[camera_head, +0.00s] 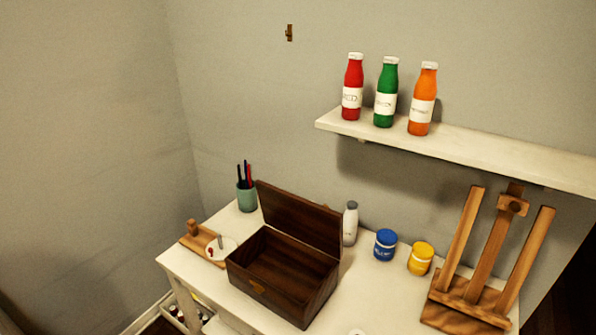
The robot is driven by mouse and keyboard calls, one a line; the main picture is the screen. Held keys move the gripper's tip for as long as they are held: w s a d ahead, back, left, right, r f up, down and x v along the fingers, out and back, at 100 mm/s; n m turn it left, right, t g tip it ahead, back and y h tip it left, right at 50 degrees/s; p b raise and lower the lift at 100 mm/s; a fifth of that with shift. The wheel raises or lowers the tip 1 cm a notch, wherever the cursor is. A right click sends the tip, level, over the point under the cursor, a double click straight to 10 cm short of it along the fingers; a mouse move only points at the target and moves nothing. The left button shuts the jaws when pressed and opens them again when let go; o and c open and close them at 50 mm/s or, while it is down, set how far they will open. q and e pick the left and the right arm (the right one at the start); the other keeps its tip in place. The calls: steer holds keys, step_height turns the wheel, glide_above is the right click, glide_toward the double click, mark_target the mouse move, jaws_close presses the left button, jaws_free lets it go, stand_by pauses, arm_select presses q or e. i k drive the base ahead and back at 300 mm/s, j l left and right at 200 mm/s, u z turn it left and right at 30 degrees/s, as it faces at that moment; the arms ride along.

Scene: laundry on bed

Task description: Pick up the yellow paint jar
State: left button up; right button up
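The yellow paint jar (421,258) stands upright on the white table (376,290), toward its back right. It is between a blue paint jar (385,244) on its left and a wooden easel (486,262) on its right. It has a yellow lid and a pale label band. Neither of my grippers shows in the head view.
An open dark wooden box (284,274) takes up the middle of the table, with a white bottle (350,223) behind it. A pen cup (246,197) stands at the back left. A shelf (470,146) with red, green and orange bottles hangs above.

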mark_target(417, 267)
steer(key=k+l+u, duration=0.1)
steer(key=u, duration=0.3)
steer(key=k+l+u, duration=0.15)
steer(key=u, duration=0.2)
steer(key=k+l+u, duration=0.15)
steer(key=u, duration=0.25)
steer(key=k+l+u, duration=0.15)
steer(key=u, duration=0.25)
steer(key=k+l+u, duration=0.15)
steer(key=u, duration=0.25)
steer(key=k+l+u, duration=0.1)
steer(key=u, duration=0.35)
steer(key=k+u, duration=0.25)
steer(key=u, duration=0.15)
steer(key=k+l+u, duration=0.1)
steer(key=k+u, duration=0.6)
steer(key=k+l, duration=0.1)
steer(key=k, duration=0.9)
steer(key=k+l+z, duration=0.4)
steer(key=k, duration=0.15)
steer(key=k+l+z, duration=0.35)
steer(key=l, duration=0.25)
steer(key=k+l+z, duration=0.4)
steer(key=l, duration=0.3)
steer(key=k, duration=0.1)
